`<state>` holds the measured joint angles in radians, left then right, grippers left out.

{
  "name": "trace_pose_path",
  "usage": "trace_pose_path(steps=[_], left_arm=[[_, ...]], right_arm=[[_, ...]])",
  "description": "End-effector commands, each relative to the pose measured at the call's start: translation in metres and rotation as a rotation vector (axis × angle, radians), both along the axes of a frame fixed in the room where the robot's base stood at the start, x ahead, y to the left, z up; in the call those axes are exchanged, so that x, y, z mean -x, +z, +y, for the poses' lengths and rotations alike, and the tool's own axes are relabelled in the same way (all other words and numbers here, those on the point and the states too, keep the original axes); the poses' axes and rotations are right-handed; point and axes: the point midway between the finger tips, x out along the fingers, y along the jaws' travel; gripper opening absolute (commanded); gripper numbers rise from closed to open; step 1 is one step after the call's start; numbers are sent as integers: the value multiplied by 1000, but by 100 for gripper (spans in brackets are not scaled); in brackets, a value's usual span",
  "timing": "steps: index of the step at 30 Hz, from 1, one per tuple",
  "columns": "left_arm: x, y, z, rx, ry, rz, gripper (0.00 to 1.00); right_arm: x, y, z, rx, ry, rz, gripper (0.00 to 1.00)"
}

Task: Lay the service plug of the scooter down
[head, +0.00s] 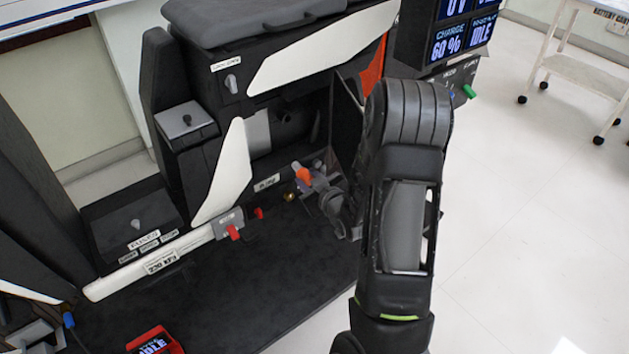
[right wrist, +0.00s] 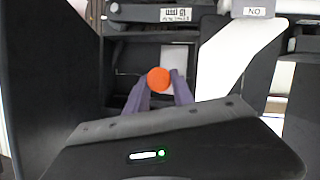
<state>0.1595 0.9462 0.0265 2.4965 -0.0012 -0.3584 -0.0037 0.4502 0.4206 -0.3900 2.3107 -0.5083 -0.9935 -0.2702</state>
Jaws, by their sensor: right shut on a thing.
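The service plug (head: 302,173) shows as a small orange piece low on the scooter (head: 245,60), at the middle of the head view. My right gripper (head: 313,178) is shut on it, and my right arm comes down from the right side. In the right wrist view the plug (right wrist: 158,79) is a round orange end between the two grey-purple fingertips (right wrist: 159,88). Its lower part is hidden, so I cannot tell whether it touches anything. My left gripper is not in view.
A small brass knob (head: 289,197) sits left of my gripper, near a white label (head: 266,182). The dark deck (head: 270,255) is mostly bare. A grey fitting with a red lever (head: 233,231) lies to the left, and a red box (head: 152,340) stands at the front.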

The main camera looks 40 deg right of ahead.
Motion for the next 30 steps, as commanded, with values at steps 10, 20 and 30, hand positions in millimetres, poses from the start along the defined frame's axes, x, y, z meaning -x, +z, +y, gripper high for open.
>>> trace_pose_path(steps=[10, 20, 30], left_arm=[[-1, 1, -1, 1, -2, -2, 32], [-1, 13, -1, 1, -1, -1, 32], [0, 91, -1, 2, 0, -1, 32]], right_arm=[[-54, 23, 73, 6, 34, -6, 0], [-95, 68, 187, 1, 160, -1, 0], [-100, 148, 277, 0, 288, 12, 0]])
